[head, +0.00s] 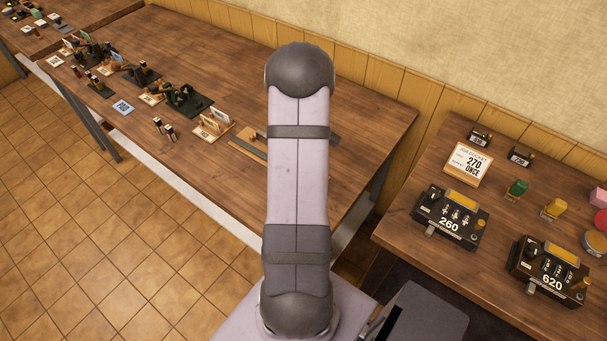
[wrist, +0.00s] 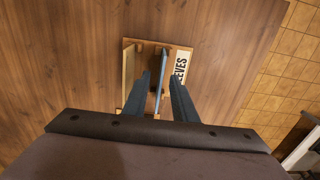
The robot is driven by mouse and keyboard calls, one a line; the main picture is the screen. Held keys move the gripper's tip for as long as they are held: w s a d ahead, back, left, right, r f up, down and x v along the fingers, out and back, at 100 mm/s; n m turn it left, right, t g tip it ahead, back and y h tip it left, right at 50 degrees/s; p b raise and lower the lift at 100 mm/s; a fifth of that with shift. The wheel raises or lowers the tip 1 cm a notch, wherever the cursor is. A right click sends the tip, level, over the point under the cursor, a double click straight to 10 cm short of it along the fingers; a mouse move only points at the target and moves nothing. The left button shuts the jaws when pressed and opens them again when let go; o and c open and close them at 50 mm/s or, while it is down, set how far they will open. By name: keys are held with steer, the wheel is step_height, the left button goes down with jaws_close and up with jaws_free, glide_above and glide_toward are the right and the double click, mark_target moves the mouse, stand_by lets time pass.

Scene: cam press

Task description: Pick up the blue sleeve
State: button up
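In the wrist view, a wooden rack (wrist: 180,46) with a white label reading in part "EVES" stands on the brown table. The thin blue sleeve (wrist: 163,66) stands on edge in the middle of the rack. A tan upright piece (wrist: 128,66) stands at the rack's left side. My gripper (wrist: 161,80) is open, with one dark finger to each side of the blue sleeve and gaps between. I cannot tell how far the fingertips reach down along it. In the head view my arm hides the gripper and the blue sleeve.
In the head view, several small stands and cards (head: 213,125) line the table's left part. A side table at right holds two black counters, reading 260 (head: 450,216) and 620 (head: 550,270), and a "270 ONCE" sign (head: 468,164). Bare tabletop surrounds the rack in the wrist view.

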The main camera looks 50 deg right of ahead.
steer(key=shift+f, duration=0.2)
jaws_close()
steer(key=shift+r, duration=0.1)
